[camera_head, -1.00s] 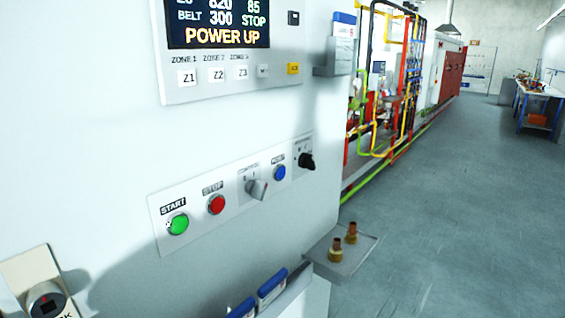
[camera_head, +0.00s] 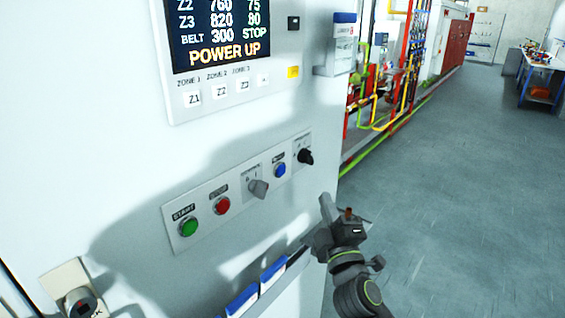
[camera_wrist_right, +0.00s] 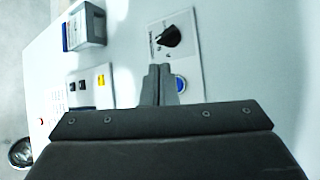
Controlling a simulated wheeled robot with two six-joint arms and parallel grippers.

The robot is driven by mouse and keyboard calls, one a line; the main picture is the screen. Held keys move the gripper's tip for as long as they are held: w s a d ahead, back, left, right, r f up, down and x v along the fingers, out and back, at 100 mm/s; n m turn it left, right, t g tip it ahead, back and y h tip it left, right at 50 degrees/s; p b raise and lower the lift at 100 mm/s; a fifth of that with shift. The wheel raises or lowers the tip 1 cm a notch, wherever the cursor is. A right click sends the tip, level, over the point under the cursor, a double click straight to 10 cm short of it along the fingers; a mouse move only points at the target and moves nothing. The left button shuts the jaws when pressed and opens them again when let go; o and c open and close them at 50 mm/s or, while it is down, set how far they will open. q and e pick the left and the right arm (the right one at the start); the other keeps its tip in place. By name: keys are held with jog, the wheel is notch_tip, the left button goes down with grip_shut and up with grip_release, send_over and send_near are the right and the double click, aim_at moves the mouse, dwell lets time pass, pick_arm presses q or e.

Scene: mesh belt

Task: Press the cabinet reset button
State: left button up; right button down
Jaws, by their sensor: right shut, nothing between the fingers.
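The blue reset button (camera_head: 280,170) sits on the cabinet's lower control strip (camera_head: 205,197), between a grey selector knob (camera_head: 258,188) and a black rotary knob (camera_head: 305,156). My right gripper (camera_head: 326,202) is in front of the cabinet, below and to the right of the blue button, apart from it in the head view. In the right wrist view its fingers (camera_wrist_right: 158,72) are shut and empty, and the blue button (camera_wrist_right: 181,83) shows just right of them, partly hidden. I cannot tell how far the tips are from the panel. My left gripper is not in view.
A green start button (camera_head: 188,227) and a red stop button (camera_head: 222,205) are on the same strip. A display (camera_head: 220,35) reads POWER UP above. Open floor lies to the right.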

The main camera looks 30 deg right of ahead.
aim_at(281, 170)
jog(key=r, duration=0.1)
jog(key=s+r, duration=0.1)
jog(key=r, duration=0.1)
jog(key=shift+s+a+r+t, duration=0.15)
jog(key=shift+a+r+t, duration=0.1)
jog(key=shift+t, duration=0.15)
jog(key=w+a, duration=0.3)
jog(key=w, duration=0.5)
jog(key=shift+a, duration=0.2)
jog(key=shift+w, duration=0.15)
dwell(1.7)
jog(key=shift+w+a+f, duration=0.1)
jog(key=shift+w+a, duration=0.05)
jog(key=shift+w, duration=0.2)
